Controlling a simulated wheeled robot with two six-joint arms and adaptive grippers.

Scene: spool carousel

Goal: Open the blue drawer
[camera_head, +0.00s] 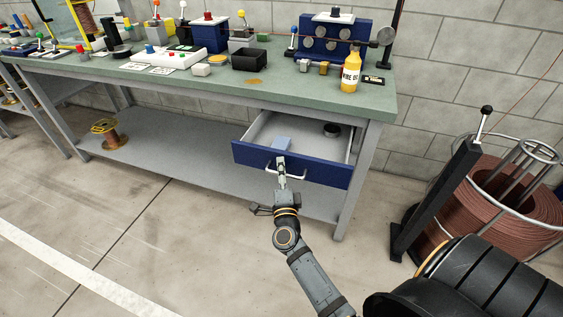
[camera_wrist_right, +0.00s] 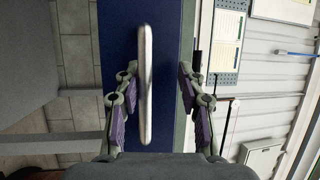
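The blue drawer (camera_head: 325,172) under the green-topped workbench is pulled well out, with its grey inside showing. A light blue block and a small dark round thing lie in it. Its pale bar handle (camera_head: 298,177) is on the front panel. My right gripper (camera_head: 281,170) is at the handle, in front of the panel. In the right wrist view the handle (camera_wrist_right: 146,85) stands between the two fingers of my right gripper (camera_wrist_right: 160,95). The fingers are apart, with a clear gap on the right side of the bar. My left gripper is not in view.
The workbench top (camera_head: 200,86) carries a yellow bottle (camera_head: 351,73), a black bin (camera_head: 249,60) and several fixtures. A yellow-rimmed spool (camera_head: 106,132) stands on the lower shelf. A large copper wire coil (camera_head: 505,200) stands at the right. The floor in front of the drawer is clear.

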